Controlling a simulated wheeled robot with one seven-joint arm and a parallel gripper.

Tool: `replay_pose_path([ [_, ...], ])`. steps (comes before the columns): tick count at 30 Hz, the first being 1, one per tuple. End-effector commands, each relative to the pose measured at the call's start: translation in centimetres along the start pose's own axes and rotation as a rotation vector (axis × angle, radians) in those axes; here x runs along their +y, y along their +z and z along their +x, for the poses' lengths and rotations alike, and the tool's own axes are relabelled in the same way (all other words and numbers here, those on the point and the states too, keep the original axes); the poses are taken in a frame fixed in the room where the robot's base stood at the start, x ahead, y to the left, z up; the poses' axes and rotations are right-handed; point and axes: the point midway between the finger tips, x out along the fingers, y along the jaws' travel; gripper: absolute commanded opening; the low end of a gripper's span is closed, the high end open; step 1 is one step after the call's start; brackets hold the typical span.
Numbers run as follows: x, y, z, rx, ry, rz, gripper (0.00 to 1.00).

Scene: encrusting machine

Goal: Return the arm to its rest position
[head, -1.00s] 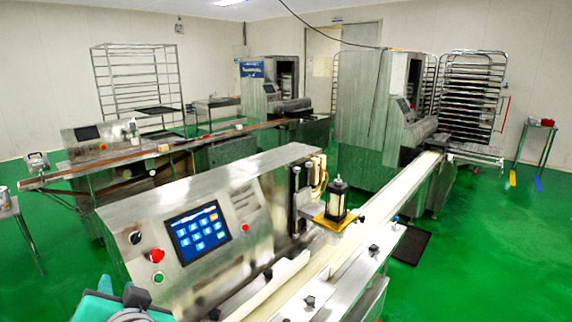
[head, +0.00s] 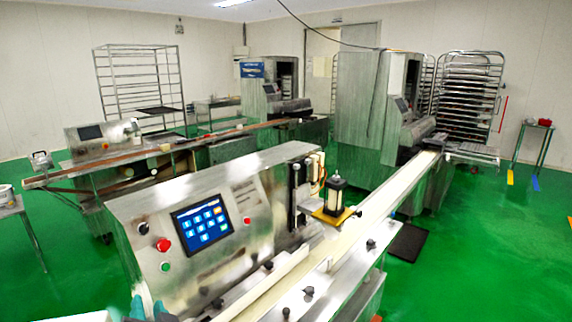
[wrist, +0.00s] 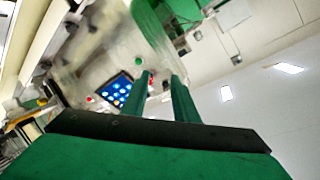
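My gripper (wrist: 160,95) shows in the wrist view as two green fingers standing apart above a dark bar, with nothing seen between them. In the head view only small teal parts of my gripper (head: 152,310) show at the bottom left edge, in front of the near encrusting machine (head: 225,215). The rest of my arm is mostly out of view. The machine's blue touch screen (head: 202,222) is lit and also shows beyond the fingers in the wrist view (wrist: 116,89).
A red button (head: 162,245) sits left of the screen. The conveyor (head: 385,205) runs away to the upper right. A second machine line (head: 110,165) stands behind. A tray rack (head: 468,100) stands at the back right.

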Motion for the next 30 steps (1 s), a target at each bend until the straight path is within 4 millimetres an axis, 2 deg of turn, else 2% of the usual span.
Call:
replay_pose_path([
  [3,3.5,1.7,0.5,0.017,0.03,-0.005,0.27],
  [8,7.9,4.0,0.7,0.051,0.063,-0.024,0.27],
  [14,13.3,7.0,-0.3,0.095,0.113,-0.055,0.27],
  [20,18.4,10.2,-2.3,0.136,0.171,-0.094,0.27],
  [24,21.7,12.3,-4.4,0.165,0.218,-0.128,0.27],
  [30,25.4,15.6,-8.1,0.198,0.282,-0.183,0.27],
])
